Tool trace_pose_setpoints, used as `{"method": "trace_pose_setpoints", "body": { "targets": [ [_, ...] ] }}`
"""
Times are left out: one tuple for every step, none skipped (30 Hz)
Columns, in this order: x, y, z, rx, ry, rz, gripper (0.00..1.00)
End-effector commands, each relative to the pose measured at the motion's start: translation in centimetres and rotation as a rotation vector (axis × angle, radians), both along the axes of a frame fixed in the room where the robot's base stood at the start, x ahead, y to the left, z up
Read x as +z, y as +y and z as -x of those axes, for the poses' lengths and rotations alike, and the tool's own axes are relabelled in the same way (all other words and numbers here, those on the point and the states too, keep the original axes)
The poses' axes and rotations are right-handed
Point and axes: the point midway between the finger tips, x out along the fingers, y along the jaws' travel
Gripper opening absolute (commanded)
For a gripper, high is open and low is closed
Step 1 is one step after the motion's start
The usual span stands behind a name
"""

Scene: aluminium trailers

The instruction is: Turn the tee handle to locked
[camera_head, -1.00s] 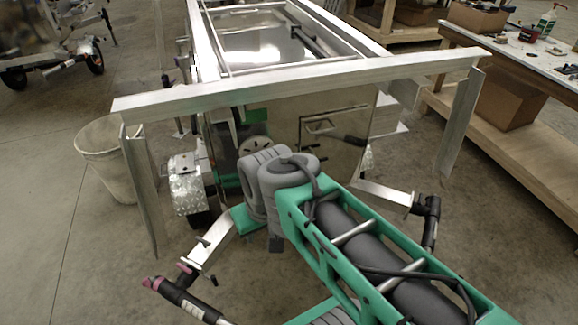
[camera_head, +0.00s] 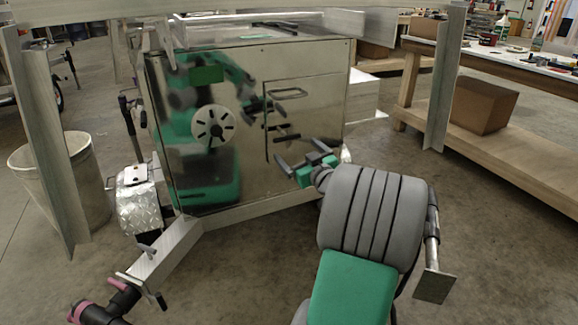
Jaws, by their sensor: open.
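What looks like the tee handle (camera_head: 288,93) is a small metal handle on the door panel of the polished metal box (camera_head: 240,75). Its bar lies about level, and its locked or unlocked state cannot be read. My gripper (camera_head: 298,152) is below it and slightly right, in front of the door. The two dark fingers are spread apart with nothing visible between them, and they appear clear of the handle.
A slotted round disc (camera_head: 212,124) is on the box face, left of the door. Metal trailer posts (camera_head: 448,80) stand either side. A bin (camera_head: 85,175) is at left, a wooden bench (camera_head: 530,160) at right. The trailer's angled frame beam (camera_head: 165,250) crosses the lower left.

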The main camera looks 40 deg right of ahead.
Motion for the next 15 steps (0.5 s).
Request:
{"method": "trace_pose_setpoints", "body": {
  "targets": [
    [-0.2, -0.6, 0.1, -0.01, -0.012, 0.006, 1.0],
    [-0.1, -0.8, -0.1, -0.012, -0.015, 0.007, 1.0],
    [0.1, -0.9, -0.5, -0.012, -0.017, 0.007, 1.0],
    [0.2, -1.0, -1.0, -0.01, -0.017, 0.008, 1.0],
    [0.2, -1.1, -1.5, -0.009, -0.015, 0.009, 1.0],
    [0.2, -1.2, -2.3, -0.009, -0.016, 0.008, 1.0],
    [0.1, -1.4, -2.9, -0.008, -0.015, 0.009, 1.0],
    [0.1, -1.6, -3.5, -0.008, -0.016, 0.007, 1.0],
    [0.1, -1.8, -4.3, -0.008, -0.015, 0.009, 1.0],
    [0.1, -1.9, -4.8, -0.008, -0.015, 0.006, 1.0],
    [0.1, -2.1, -5.3, -0.009, -0.015, 0.007, 1.0],
    [0.1, -2.3, -5.9, -0.008, -0.014, 0.006, 1.0],
    [0.1, -2.4, -6.3, -0.009, -0.014, 0.007, 1.0],
    [0.1, -2.5, -6.6, -0.009, -0.014, 0.006, 1.0],
    [0.1, -2.6, -6.9, -0.009, -0.013, 0.005, 1.0]
  ]
}}
